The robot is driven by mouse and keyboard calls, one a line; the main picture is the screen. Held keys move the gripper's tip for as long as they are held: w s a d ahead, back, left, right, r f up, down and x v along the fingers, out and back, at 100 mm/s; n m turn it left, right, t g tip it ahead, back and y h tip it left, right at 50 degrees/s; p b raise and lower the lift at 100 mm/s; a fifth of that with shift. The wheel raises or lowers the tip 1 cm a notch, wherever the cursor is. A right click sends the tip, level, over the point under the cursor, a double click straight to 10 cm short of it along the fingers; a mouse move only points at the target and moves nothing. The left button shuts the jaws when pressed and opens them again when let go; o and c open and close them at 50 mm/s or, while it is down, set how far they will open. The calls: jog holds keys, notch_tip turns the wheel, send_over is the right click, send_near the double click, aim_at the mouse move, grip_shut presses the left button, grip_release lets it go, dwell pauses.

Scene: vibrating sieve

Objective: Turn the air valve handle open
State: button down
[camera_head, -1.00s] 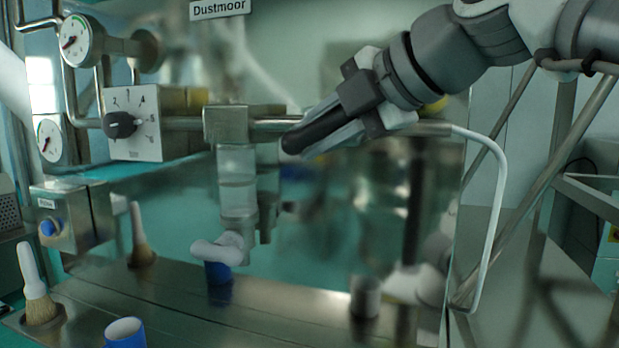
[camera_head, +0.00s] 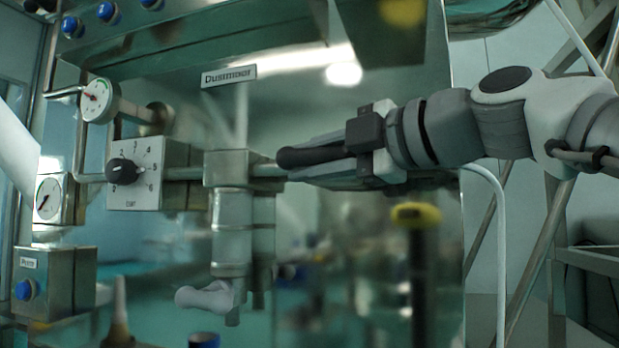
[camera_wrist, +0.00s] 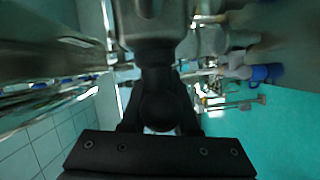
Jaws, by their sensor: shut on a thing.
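The air valve handle appears to be the dark, rounded lever (camera_head: 310,156) at the right end of the pipe in the head view. It lies nearly level along the front of my gripper (camera_head: 325,163), which is shut on it. In the wrist view the dark handle (camera_wrist: 160,103) sits between my gripper's fingers (camera_wrist: 158,115), its neck joined to a grey metal block (camera_wrist: 150,22). The fingers partly cover the handle, and its joint with the pipe is hidden in the head view.
A metal block with a clear bowl (camera_head: 232,240) and a pale lever (camera_head: 210,297) stands left of my gripper. A numbered dial (camera_head: 135,174) and a gauge (camera_head: 100,100) are farther left. A yellow-topped dark post (camera_head: 417,214) shows below my wrist.

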dwell(0.4)
jog(key=c, duration=0.7)
grip_release()
jog(key=p+v, duration=0.1)
jog(key=v, duration=1.6)
jog(key=shift+s+d+p, duration=0.15)
jog(key=shift+p, duration=0.25)
